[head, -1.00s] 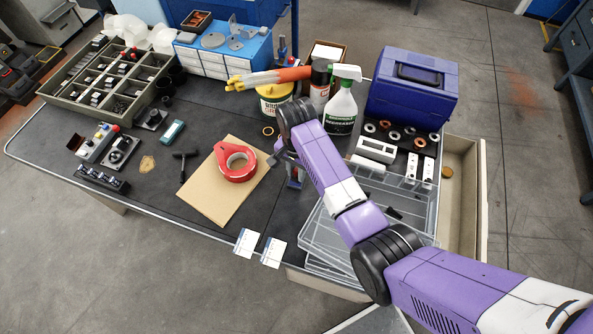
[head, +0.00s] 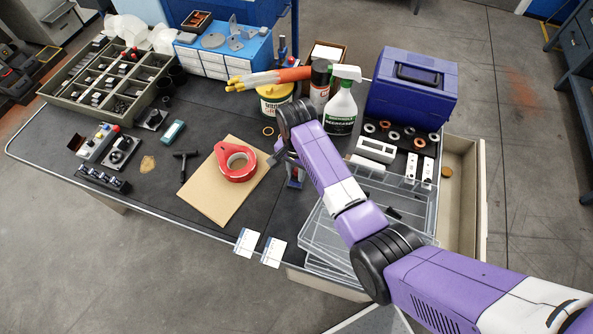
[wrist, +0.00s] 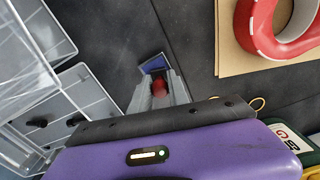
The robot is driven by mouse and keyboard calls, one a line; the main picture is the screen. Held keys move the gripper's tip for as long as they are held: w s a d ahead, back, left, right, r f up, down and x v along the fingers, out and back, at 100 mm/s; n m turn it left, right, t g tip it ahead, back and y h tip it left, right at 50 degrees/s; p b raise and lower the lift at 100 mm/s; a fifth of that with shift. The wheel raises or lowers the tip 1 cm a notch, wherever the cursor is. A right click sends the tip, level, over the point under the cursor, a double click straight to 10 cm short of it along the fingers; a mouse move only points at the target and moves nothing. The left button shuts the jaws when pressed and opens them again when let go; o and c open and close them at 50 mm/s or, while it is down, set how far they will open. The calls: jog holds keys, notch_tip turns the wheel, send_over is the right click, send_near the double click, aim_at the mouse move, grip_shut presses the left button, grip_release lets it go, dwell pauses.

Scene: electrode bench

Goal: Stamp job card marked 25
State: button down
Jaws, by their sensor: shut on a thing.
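My gripper (wrist: 160,92) is shut on a stamp with a red handle (wrist: 159,87) and a blue base (wrist: 154,63). In the head view my gripper (head: 284,158) is partly hidden by my arm. The stamp (head: 296,180) shows just below it, to the right of the brown folder. I cannot tell whether its base touches the bench. Two white job cards with blue marks, a left card (head: 246,242) and a right card (head: 272,252), lie at the front edge of the bench. Their numbers are too small to read.
A red tape dispenser (head: 236,165) lies on the brown folder (head: 208,198). Clear trays (head: 322,240) are stacked right of the cards. A spray bottle (head: 340,115) and yellow tub (head: 275,98) stand behind my gripper. A dark bench strip is free between folder and trays.

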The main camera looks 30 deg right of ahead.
notch_tip(320, 180, up, 3)
jog(key=p, duration=0.2)
jog(key=shift+f+p, duration=0.2)
jog(key=shift+p, duration=0.2)
jog(key=shift+r, duration=2.2)
jog(key=shift+d, duration=0.1)
